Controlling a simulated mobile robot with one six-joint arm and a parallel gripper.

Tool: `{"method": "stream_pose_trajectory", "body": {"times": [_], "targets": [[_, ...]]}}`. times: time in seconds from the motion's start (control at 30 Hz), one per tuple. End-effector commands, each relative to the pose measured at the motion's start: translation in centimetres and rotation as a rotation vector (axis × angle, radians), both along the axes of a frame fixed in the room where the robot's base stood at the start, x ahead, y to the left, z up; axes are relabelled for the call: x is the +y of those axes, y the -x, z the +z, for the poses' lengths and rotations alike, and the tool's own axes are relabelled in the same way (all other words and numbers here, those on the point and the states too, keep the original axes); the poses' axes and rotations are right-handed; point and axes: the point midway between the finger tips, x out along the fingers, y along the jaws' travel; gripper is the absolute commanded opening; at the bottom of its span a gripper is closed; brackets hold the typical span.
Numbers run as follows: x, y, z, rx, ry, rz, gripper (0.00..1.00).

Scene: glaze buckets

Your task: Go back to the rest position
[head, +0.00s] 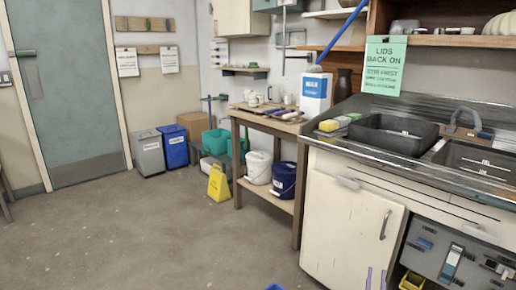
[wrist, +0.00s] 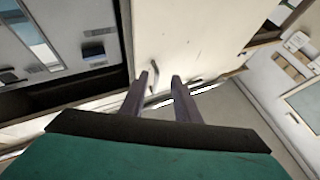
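My gripper (wrist: 159,80) shows in the wrist view with its two grey-purple fingers apart and nothing between them. Its fingertips also show at the bottom edge of the head view (head: 376,279), in front of the white cupboard door (head: 347,225). The door and its handle (wrist: 153,78) lie beyond the fingers in the wrist view; I cannot tell how far off. A white bucket (head: 258,168) and a dark blue bucket (head: 284,181) stand side by side on the lower shelf (head: 265,194) of the wooden table, away from my gripper.
The sink unit (head: 400,135) and its cupboards fill the right side. An open bay with a grey panel (head: 450,262) is beside the cupboard door. A yellow floor sign (head: 218,184) stands left of the table. The floor (head: 140,235) is clear at the left and middle.

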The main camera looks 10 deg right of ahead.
Motion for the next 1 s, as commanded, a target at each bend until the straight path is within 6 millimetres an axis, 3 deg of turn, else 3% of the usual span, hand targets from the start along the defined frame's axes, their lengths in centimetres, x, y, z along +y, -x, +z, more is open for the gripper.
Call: {"method": "stream_pose_trajectory", "body": {"times": [0.03, 0.17, 0.53, 0.77, 1.0], "targets": [[1.6, -0.8, 1.0, 0.03, -0.016, 0.023, 0.29], [5.1, -2.5, 0.9, 0.117, -0.059, 0.072, 0.29], [15.7, -5.3, -1.6, 0.451, -0.182, 0.205, 0.29], [22.3, -4.2, -4.6, 0.715, -0.249, 0.275, 0.29], [27.7, -0.8, -7.9, 0.994, -0.303, 0.321, 0.29]]}}
